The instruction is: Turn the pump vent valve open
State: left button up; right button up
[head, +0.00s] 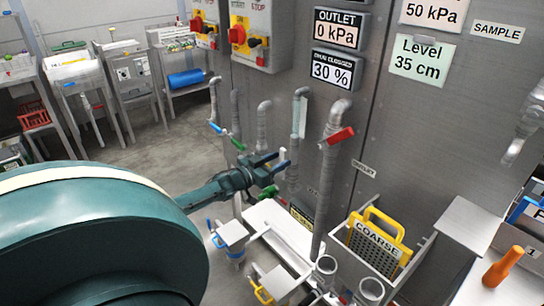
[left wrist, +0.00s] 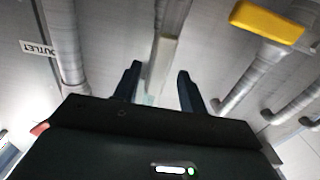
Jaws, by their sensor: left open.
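My left gripper (head: 277,163) is open in front of the grey wall panel, among the vertical pipes. In the left wrist view its two dark fingers (left wrist: 156,85) stand apart. A pale bar-shaped handle (left wrist: 162,62) on a pipe shows between them in that view; I cannot tell whether it lies between the fingers or behind them. A pale handle (head: 302,116) also shows on a pipe above the gripper in the head view. No label reading pump vent is legible, so I cannot tell which handle is that valve. My right gripper is not in view.
A red handle (head: 340,135) sits on the pipe right of the gripper; blue (head: 215,127) and green (head: 238,145) handles are left. A yellow handle (left wrist: 267,22) is at upper right in the wrist view. A yellow COARSE basket (head: 377,240) stands below right.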

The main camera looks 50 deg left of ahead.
pick_arm(q)
jog(key=s+a+p, duration=0.1)
jog(key=s, duration=1.2)
dwell(0.4)
jog(key=s+d+f+g, duration=0.2)
jog(key=d+f+g, duration=0.1)
jog(key=d, duration=0.4)
jog(key=s+d+f+g+y, duration=0.1)
jog(key=s+d+f+g, duration=0.1)
jog(key=d+f, duration=0.35)
jog(key=s+d+f+g, duration=0.2)
jog(key=d+g, duration=0.1)
jog(key=d, duration=0.5)
jog(key=s+d+r+m+g, duration=0.1)
jog(key=s+d+r+g, duration=0.2)
jog(key=s+d, duration=0.3)
jog(key=s+d+r+g, duration=0.3)
jog(key=s+d+r, duration=0.1)
jog(key=s+d, duration=0.3)
jog(key=w+d+f+m+t+h, duration=0.1)
jog(key=w+d+f+t+h, duration=0.2)
jog(key=w+d+f+t, duration=0.2)
jog(key=shift+w+d+f+t, duration=0.45)
jog(key=shift+f+t, duration=0.35)
jog(key=shift+f, duration=0.4)
jog(key=shift+a, duration=0.2)
jog(key=shift+c, duration=0.6)
